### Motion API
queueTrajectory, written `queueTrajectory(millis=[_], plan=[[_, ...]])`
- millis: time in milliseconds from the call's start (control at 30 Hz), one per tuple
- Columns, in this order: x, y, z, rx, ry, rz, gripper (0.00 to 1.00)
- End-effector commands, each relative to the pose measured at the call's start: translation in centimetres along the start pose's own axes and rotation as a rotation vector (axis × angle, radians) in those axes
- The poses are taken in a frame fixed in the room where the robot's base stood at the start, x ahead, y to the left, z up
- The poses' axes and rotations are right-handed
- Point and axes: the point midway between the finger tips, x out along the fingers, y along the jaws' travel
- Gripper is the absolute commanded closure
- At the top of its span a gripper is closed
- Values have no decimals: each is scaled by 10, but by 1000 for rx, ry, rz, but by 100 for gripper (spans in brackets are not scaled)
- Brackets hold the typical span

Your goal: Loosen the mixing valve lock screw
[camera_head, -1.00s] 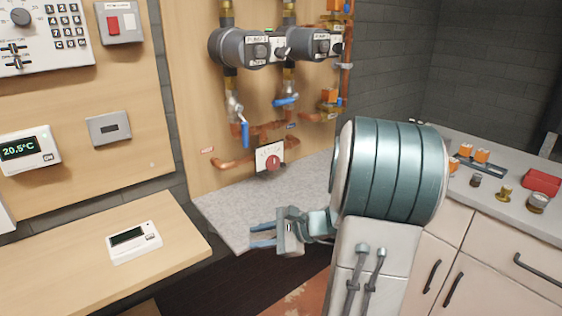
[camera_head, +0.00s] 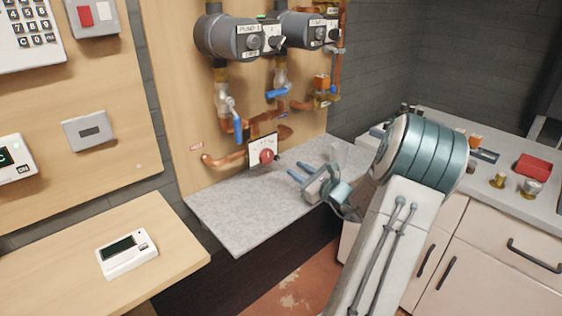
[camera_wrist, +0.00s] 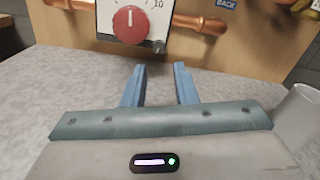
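The mixing valve is a red round knob (camera_head: 267,156) on a white scale plate (camera_head: 256,147), low on the wooden board. In the wrist view the red knob (camera_wrist: 130,24) is at the top. A small dark screw (camera_wrist: 159,46) sits at the plate's lower right corner and looks like the lock screw; it also shows small in the head view (camera_head: 278,157). My gripper (camera_head: 296,171) is above the grey shelf, pointing at the board. Its two blue fingers are apart with nothing between them. In the wrist view my gripper (camera_wrist: 159,68) is below the screw in the picture, not touching it.
A light cup-like cylinder (camera_wrist: 297,117) stands close to the right of my gripper. Copper pipe (camera_wrist: 200,23) runs beside the valve plate. Blue-handled valves (camera_head: 240,130) and pumps (camera_head: 235,38) are above. The grey shelf (camera_head: 245,215) is mostly bare.

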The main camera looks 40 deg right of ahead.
Motion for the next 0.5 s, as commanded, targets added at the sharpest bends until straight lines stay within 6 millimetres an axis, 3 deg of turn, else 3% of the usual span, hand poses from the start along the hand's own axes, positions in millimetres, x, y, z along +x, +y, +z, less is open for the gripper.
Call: queueTrajectory(millis=[200, 500], plan=[[46, 2, 1, -1, -3, 5, 74], [75, 2, 1, -1, -2, 6, 74]])
